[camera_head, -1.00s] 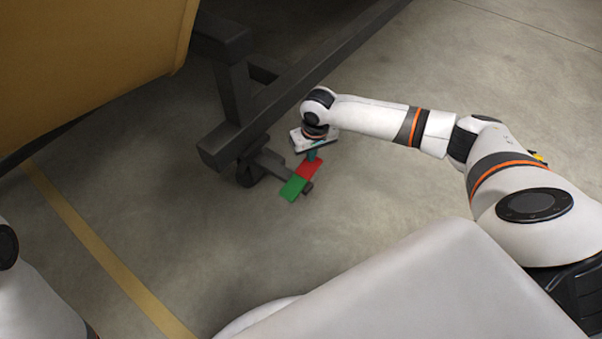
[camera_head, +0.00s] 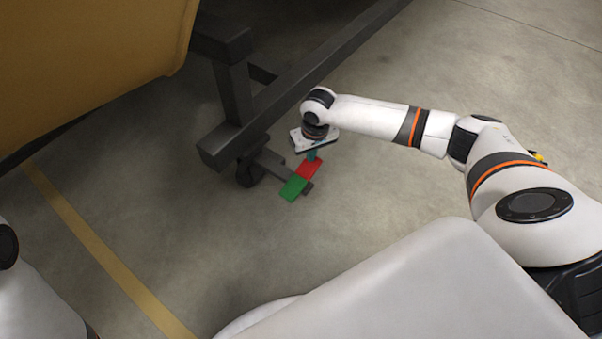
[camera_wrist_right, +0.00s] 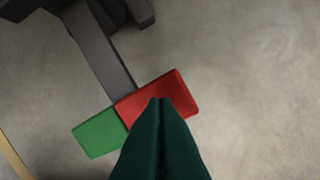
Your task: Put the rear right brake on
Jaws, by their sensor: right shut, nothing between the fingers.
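The brake pedal has a red half (camera_head: 309,169) and a green half (camera_head: 293,188), set beside the dark caster wheel (camera_head: 249,174) under the cart's frame. In the right wrist view the red half (camera_wrist_right: 165,92) and the green half (camera_wrist_right: 99,133) lie side by side at the end of a dark bar (camera_wrist_right: 100,50). My right gripper (camera_head: 312,156) is shut and empty, pointing down at the red half. In the wrist view its fingertips (camera_wrist_right: 160,101) overlap the red half; I cannot tell whether they touch it. My left gripper is out of view.
A dark frame beam (camera_head: 285,98) runs diagonally close to my right wrist. A large yellow-brown body (camera_head: 85,65) fills the upper left. A yellow floor line (camera_head: 100,245) crosses the lower left. The concrete floor around the pedal is clear.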

